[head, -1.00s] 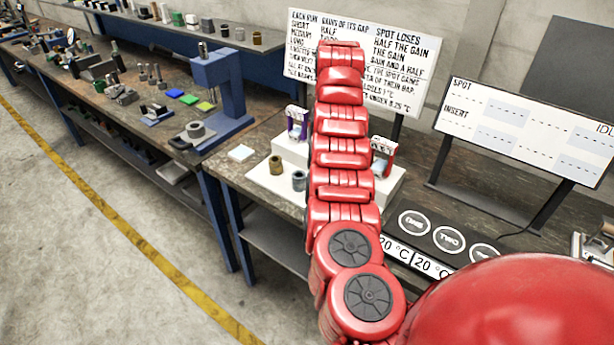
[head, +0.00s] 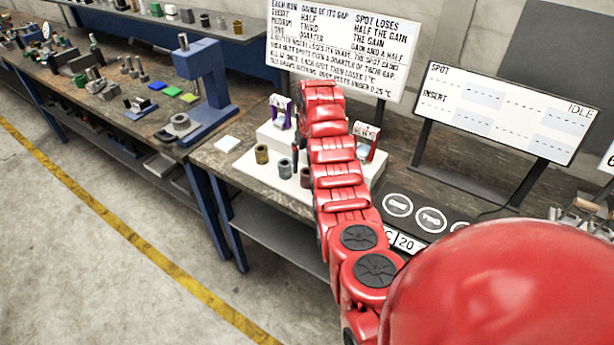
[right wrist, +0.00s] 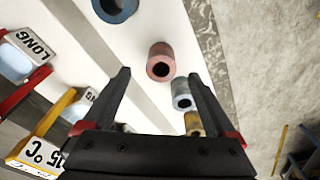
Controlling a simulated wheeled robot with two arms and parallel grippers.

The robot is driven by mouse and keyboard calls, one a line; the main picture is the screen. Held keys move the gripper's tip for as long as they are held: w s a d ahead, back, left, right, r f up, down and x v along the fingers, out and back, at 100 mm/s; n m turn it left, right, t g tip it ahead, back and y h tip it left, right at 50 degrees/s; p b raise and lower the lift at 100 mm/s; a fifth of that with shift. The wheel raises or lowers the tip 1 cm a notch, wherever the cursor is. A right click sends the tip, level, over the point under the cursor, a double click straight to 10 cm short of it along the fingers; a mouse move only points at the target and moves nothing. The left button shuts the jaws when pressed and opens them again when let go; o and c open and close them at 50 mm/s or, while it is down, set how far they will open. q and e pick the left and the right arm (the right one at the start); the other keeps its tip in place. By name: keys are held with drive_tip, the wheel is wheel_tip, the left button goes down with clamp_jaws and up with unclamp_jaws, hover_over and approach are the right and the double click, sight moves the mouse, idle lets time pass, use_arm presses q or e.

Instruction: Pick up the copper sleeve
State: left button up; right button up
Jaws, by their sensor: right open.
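The copper sleeve (right wrist: 160,62) stands on a white surface in the right wrist view, a pinkish tube with its dark bore facing the camera. It also shows in the head view (head: 306,177), just left of my red right arm and partly covered by it. My right gripper (right wrist: 160,76) is open and empty. Its two black fingers point toward the copper sleeve, which appears between and slightly beyond the fingertips. I cannot tell the remaining distance. My left gripper is not in view.
A grey sleeve (right wrist: 182,95) and a brass sleeve (right wrist: 192,122) stand in a row close beside the copper one. A blue-grey ring-shaped piece (right wrist: 115,8) is at the top edge.

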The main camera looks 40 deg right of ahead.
sight(307, 172)
drive_tip(key=shift+w+f+p, duration=0.15)
drive_tip(key=shift+f+p, duration=0.5)
drive_tip(key=shift+f, duration=0.15)
drive_tip(key=shift+w+f+p, duration=0.1)
drive_tip(key=shift+f+p, duration=0.55)
drive_tip(key=shift+f, duration=0.1)
drive_tip(key=shift+w+f+p, duration=0.2)
drive_tip(key=shift+f+p, duration=0.1)
drive_tip(key=shift+f, duration=0.65)
clamp_jaws()
